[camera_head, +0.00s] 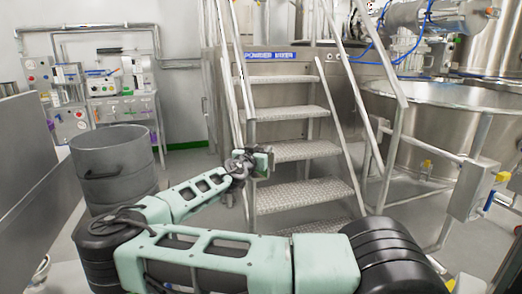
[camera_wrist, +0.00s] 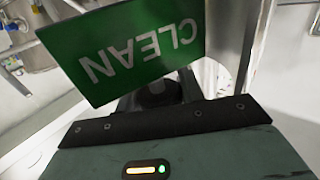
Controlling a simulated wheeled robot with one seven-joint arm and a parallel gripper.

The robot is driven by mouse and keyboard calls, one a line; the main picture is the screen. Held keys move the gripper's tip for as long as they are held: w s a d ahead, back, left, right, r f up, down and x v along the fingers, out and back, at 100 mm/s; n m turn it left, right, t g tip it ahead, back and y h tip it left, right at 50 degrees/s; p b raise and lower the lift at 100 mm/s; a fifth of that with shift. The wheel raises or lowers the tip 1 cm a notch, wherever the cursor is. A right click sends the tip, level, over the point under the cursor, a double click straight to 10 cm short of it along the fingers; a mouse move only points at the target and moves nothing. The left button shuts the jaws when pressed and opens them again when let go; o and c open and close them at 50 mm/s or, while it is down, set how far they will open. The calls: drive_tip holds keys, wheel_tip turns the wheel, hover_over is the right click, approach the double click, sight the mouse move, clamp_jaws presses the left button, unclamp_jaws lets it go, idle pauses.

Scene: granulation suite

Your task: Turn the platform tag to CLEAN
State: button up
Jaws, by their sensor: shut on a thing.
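The platform tag (camera_wrist: 135,52) is a green plate with CLEAN in white letters, facing the wrist camera. The word reads upside down and tilted in that view. My gripper (camera_wrist: 155,92) is shut on the tag at its edge nearest the camera; the fingertips are mostly hidden behind the dark wrist edge and the tag. In the head view my gripper (camera_head: 262,160) is at the left handrail of the metal stairs, near the lower steps.
Metal stairs (camera_head: 300,152) with handrails rise behind my gripper to a platform with a blue sign (camera_head: 282,55). A grey drum (camera_head: 115,165) stands at left, and a large steel vessel (camera_head: 450,125) at right. Control panels (camera_head: 100,85) are on the back wall. Floor is clear behind the drum.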

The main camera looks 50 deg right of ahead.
drive_tip(key=n+t+p, duration=0.1)
drive_tip(key=n+t+y+p, duration=0.1)
drive_tip(key=t+p, duration=0.1)
drive_tip(key=shift+r+y, duration=0.3)
drive_tip(key=n+t+y+p, duration=0.2)
drive_tip(key=t, duration=0.1)
drive_tip(key=n+t+y+p, duration=0.1)
drive_tip(key=shift+w+a+f+n+t, duration=0.1)
drive_tip(key=shift+w+n+t, duration=0.15)
drive_tip(key=shift+n+t, duration=0.05)
drive_tip(key=n+t+y, duration=0.1)
drive_tip(key=n+t+y+p, duration=0.1)
drive_tip(key=y, duration=0.1)
drive_tip(key=n+t+y, duration=0.1)
drive_tip(key=y, duration=0.1)
drive_tip(key=shift+w+a+n+p, duration=0.2)
drive_tip(key=shift+a+n+p, duration=0.05)
drive_tip(key=shift+n+p, duration=0.15)
drive_tip(key=shift+w+a+f+n+t+y+p, duration=0.15)
drive_tip(key=shift+n+t+y+p, duration=0.15)
drive_tip(key=shift+n+y, duration=0.6)
drive_tip(key=shift+a+r+n+t+y+p, duration=0.15)
drive_tip(key=shift+n+t+y+p, duration=0.25)
drive_tip(key=shift+y, duration=0.85)
drive_tip(key=shift+w+a+f+n+t+y+p, duration=0.1)
drive_tip(key=shift+a+n+t+y, duration=0.1)
drive_tip(key=shift+n+y, duration=0.75)
drive_tip(key=o, duration=1)
drive_tip(key=shift+s, duration=0.15)
